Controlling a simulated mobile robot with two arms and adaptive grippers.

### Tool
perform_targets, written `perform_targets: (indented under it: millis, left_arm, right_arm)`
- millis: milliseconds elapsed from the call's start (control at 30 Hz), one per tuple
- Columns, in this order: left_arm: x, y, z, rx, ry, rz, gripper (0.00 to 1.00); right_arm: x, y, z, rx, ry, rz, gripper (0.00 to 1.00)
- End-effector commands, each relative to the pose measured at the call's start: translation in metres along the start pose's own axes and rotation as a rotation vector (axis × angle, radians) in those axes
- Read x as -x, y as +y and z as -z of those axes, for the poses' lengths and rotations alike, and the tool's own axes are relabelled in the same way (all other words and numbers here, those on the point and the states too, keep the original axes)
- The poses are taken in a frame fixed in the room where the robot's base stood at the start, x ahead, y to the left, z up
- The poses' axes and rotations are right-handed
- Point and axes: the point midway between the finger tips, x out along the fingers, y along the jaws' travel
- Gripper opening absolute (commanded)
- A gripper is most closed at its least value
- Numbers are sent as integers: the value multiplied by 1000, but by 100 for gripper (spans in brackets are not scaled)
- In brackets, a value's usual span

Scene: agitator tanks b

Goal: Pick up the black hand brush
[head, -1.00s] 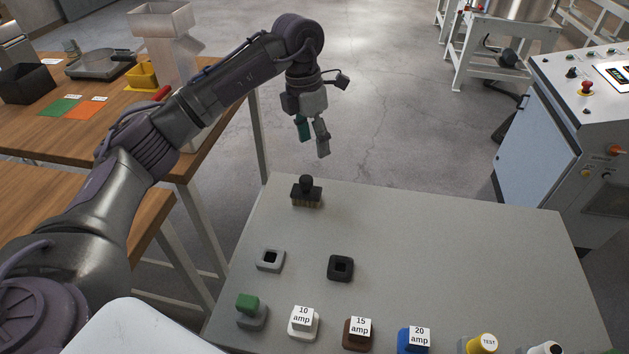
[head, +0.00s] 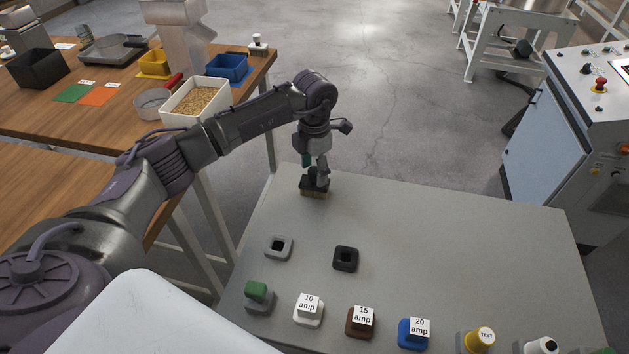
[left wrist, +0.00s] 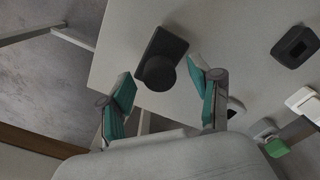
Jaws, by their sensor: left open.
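The black hand brush (head: 314,189) stands upright, bristles down, at the far left corner of the grey table (head: 440,240). It has a dark block with a round knob on top. My left gripper (head: 315,172) is open and points down at the knob, its fingers at knob height in the head view. In the left wrist view the brush (left wrist: 162,60) shows ahead of and between the open teal-padded fingers of the gripper (left wrist: 160,90). No grip on the knob shows. My right gripper is out of view.
On the same table are a grey square socket (head: 279,247), a black square socket (head: 345,258) and a front row of labelled blocks such as the blue one (head: 413,333). A wooden bench (head: 120,115) with trays stands at left. The table's middle right is clear.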

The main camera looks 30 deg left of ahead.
Motion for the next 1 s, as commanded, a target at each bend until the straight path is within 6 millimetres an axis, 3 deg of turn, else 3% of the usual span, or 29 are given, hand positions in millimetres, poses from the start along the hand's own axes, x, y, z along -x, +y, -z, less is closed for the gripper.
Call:
perform_targets:
  millis: [133, 367, 733, 1000]
  left_arm:
    - [-12, 0, 0, 0, 0, 1, 63]
    - [-13, 0, 0, 0, 0, 0, 62]
    - [-13, 0, 0, 0, -1, 0, 0]
    - [-12, 0, 0, 0, -2, 0, 0]
  right_arm:
    - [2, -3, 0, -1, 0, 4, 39]
    - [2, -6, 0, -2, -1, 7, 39]
    - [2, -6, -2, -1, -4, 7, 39]
    - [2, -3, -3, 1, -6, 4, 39]
